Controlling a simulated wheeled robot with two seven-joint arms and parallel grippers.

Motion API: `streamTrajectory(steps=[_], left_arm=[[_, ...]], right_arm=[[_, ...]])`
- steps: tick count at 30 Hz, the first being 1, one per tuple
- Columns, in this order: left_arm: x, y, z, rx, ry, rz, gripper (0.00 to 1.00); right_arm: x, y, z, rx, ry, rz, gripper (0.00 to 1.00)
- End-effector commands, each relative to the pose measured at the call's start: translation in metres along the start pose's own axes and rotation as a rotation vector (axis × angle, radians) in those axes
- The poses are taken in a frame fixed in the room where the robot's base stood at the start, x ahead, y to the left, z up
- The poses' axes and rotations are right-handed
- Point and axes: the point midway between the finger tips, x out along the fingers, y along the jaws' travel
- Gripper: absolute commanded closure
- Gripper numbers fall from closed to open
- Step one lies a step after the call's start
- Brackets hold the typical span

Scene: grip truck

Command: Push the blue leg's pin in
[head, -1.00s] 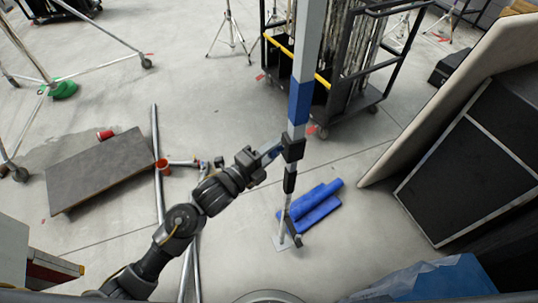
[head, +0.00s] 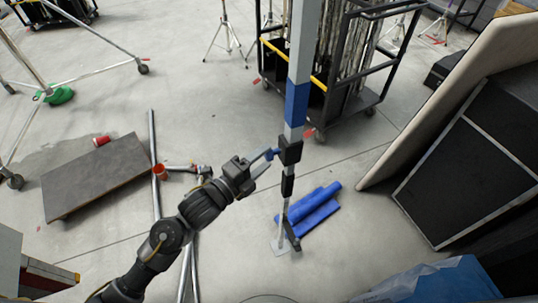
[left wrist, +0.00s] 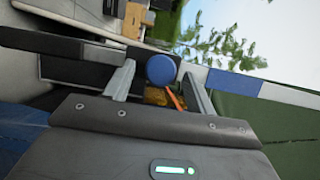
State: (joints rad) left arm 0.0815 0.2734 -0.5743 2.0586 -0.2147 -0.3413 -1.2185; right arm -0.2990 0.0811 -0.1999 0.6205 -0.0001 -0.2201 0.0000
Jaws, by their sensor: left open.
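The blue-banded leg (head: 297,104) stands upright in the head view, with a black collar (head: 290,150) below its blue band. In the left wrist view the leg runs sideways, and its blue band (left wrist: 235,83) is right of the fingers. The pin's round blue head (left wrist: 161,68) shows between the fingertips there, facing the camera. My left gripper (head: 266,161) is open, just left of the collar; it also shows in the left wrist view (left wrist: 160,82). How deep the pin sits is hidden. My right gripper is not in view.
Blue bags (head: 312,208) lie by the leg's foot plate (head: 285,244). A black cart (head: 350,90) stands behind the leg. A grey board (head: 97,177) and metal pipes (head: 153,150) lie at left. Panels (head: 470,160) lean at right.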

Motion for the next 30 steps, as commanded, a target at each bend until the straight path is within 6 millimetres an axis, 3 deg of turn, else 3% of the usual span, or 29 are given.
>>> streamTrajectory(steps=[6,12,30], left_arm=[[-0.045,0.004,0.000,0.002,0.001,0.002,0.44],[-0.070,0.002,0.000,0.000,0.001,0.001,0.44],[-0.076,0.000,0.000,0.000,0.001,0.000,0.44]], right_arm=[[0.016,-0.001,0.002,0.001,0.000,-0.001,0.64],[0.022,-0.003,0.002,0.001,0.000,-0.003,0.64],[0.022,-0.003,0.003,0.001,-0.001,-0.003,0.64]])
